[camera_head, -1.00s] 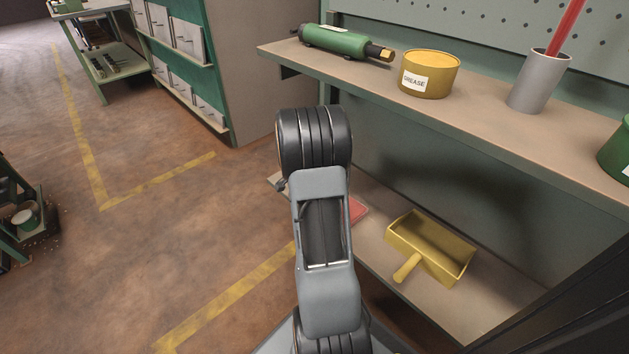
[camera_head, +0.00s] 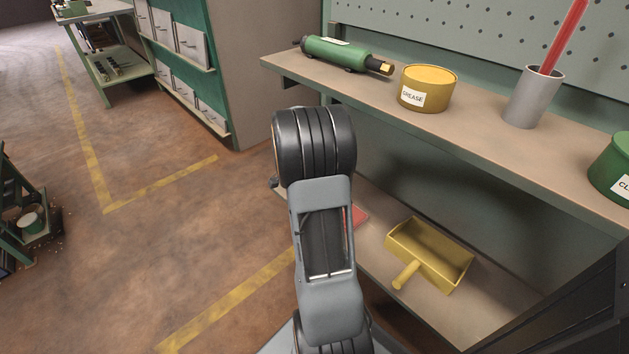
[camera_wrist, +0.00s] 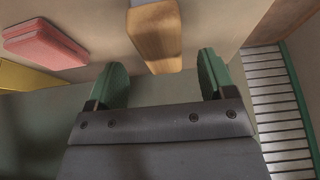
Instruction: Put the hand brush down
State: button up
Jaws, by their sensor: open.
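The hand brush (camera_wrist: 155,36) shows in the wrist view as a wooden handle end with a pale part behind it, over the beige lower shelf. My gripper (camera_wrist: 163,80) has its two green fingers spread wide apart. The handle's near end lies just beyond and roughly between the fingertips, with clear gaps on both sides, and neither finger touches it. In the head view my arm hides the brush and my gripper.
A red block-like thing (camera_wrist: 45,43) lies left of the brush; it peeks out beside my arm (camera_head: 358,215). A yellow dustpan (camera_head: 430,255) sits on the lower shelf (camera_head: 440,315). The upper shelf (camera_head: 470,125) holds a grease tin (camera_head: 427,89), a green tool (camera_head: 345,54) and a grey cup (camera_head: 532,98).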

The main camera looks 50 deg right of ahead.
jog(key=p+v, duration=0.1)
jog(key=v, duration=0.5)
jog(key=s+a+r+n+t+y, duration=0.1)
jog(key=s+a+n, duration=0.2)
jog(key=a+n, duration=0.3)
jog(key=s+a+r+n+t+y, duration=0.1)
jog(key=s+a+n, duration=0.3)
jog(key=a, duration=0.9)
jog(key=s+a+r+n+t+y, duration=0.1)
jog(key=s+a+r+n+y, duration=0.1)
jog(key=a+n, duration=0.6)
jog(key=shift+s+a+r+n, duration=0.2)
jog(key=shift+s+a+n, duration=0.2)
jog(key=shift+s+a, duration=0.55)
jog(key=shift+w+a, duration=0.1)
